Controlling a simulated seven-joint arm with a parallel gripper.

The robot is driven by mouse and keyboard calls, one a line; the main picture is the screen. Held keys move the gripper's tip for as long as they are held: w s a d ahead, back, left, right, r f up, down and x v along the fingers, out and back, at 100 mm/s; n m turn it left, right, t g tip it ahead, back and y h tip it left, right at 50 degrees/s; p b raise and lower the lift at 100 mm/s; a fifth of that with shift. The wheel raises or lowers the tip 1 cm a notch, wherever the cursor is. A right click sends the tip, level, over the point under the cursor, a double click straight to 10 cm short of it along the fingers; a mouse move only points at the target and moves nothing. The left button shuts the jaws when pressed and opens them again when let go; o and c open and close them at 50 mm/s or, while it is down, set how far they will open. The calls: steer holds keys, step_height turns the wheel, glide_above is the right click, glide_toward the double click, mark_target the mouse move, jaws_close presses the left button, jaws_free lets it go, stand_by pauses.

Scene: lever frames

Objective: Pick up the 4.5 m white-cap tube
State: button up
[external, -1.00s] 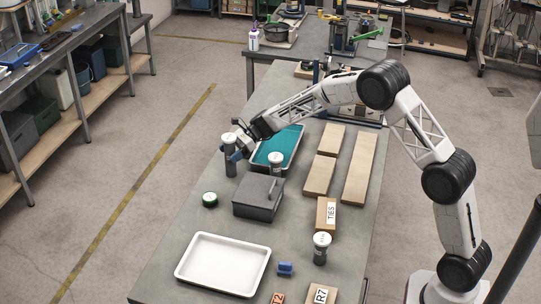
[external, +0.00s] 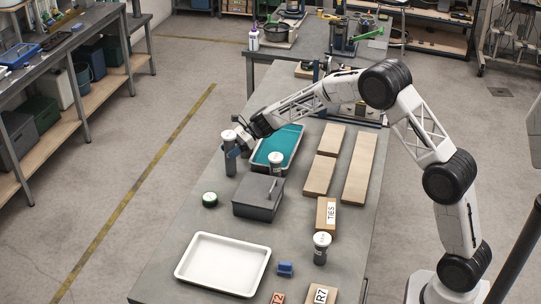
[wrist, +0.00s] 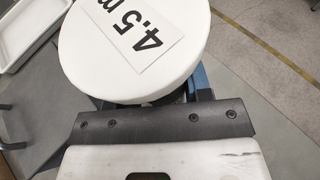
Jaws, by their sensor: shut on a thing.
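The 4.5 m tube (external: 231,164) is a dark grey cylinder with a white cap, upright at the bench's left edge in the external view. In the wrist view its white cap (wrist: 135,45) fills the upper middle, and its label reads "4.5 m". My gripper (external: 233,150) is shut on this tube, reaching it from the right just below the cap. The blue fingers are mostly hidden behind the cap in the wrist view. The tube's base appears to be at the bench top; I cannot tell whether it touches.
A second white-capped tube (external: 276,172) stands close by, between the teal-lined tray (external: 257,158) and a grey box (external: 257,197). A third (external: 320,255) stands at the front right.

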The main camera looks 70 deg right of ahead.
mark_target(229, 134)
steer(key=shift+r, duration=4.4)
